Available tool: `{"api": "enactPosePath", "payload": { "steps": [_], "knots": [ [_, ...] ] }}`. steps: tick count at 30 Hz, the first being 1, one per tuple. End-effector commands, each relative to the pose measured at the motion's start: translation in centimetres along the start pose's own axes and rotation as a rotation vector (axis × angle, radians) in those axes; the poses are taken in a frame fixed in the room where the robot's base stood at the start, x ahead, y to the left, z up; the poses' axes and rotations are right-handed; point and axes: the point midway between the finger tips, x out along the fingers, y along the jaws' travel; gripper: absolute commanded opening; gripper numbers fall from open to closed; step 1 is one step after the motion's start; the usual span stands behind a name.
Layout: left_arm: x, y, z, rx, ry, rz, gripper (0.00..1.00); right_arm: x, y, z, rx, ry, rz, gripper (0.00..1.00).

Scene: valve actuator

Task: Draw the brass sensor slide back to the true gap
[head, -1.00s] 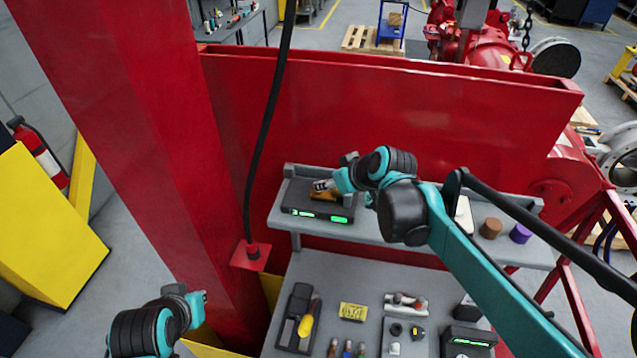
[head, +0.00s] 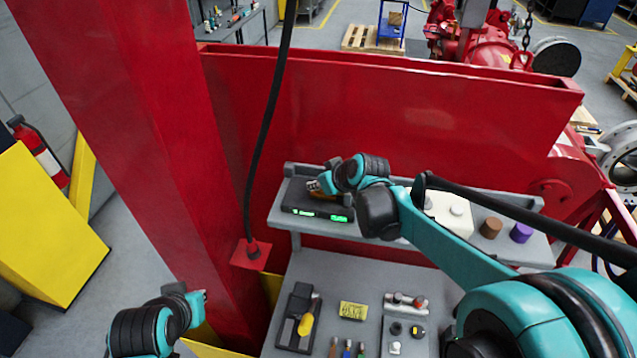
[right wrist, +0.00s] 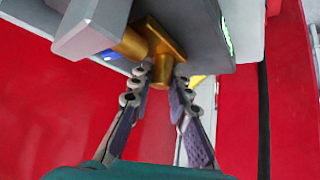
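The brass sensor slide (right wrist: 168,46) sits at the grey sensor unit (right wrist: 195,22), close in front of my right wrist camera. In the head view the unit (head: 303,212) is a dark box with green lit displays on the grey shelf, and only a little of the brass (head: 313,187) shows beside my gripper. My right gripper (right wrist: 161,84) has its two fingertips on either side of the slide's projecting brass end. Whether they press on it is not clear. My left gripper (head: 200,296) is low at the left, away from the shelf, its fingers too small to judge.
The grey shelf (head: 280,218) runs in front of a red wall (head: 400,120). A brown cylinder (head: 491,228) and a purple cylinder (head: 521,233) stand on it at the right. A lower table (head: 335,283) holds several tools and parts. A black cable (head: 262,130) hangs left of the shelf.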

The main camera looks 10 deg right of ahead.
Motion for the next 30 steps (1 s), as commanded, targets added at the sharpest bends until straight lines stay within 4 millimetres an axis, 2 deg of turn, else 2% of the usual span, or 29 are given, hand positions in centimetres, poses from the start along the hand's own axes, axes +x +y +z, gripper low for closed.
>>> {"api": "enactPosePath", "payload": {
  "steps": [6, 12, 18, 19, 21, 30],
  "knots": [
    [0.1, 0.0, 0.0, 0.0, 0.0, 0.0, 0.0, 0.1, -0.1, -0.1, -0.001, 0.0, 0.0, 0.0],
    [0.5, 0.0, 0.4, 0.0, 0.0, 0.0, 0.0, 1.1, -1.5, -0.9, -0.003, 0.0, -0.001, 0.0],
    [0.4, 0.0, 0.3, 0.0, 0.0, 0.0, 0.0, 1.0, -1.4, -1.0, 0.0, 0.0, 0.0, 0.0],
    [0.4, 0.0, 0.3, 0.0, 0.0, 0.0, 0.0, 1.0, -1.4, -1.0, 0.0, 0.0, 0.0, 0.2],
    [0.4, 0.0, 0.3, 0.0, 0.0, 0.0, 0.0, 1.0, -1.4, -1.0, 0.0, 0.0, 0.0, 0.38],
    [0.4, 0.0, 0.3, 0.0, 0.0, 0.0, 0.0, 0.9, -1.4, -1.0, 0.0, 0.0, 0.0, 0.39]
  ]
}}
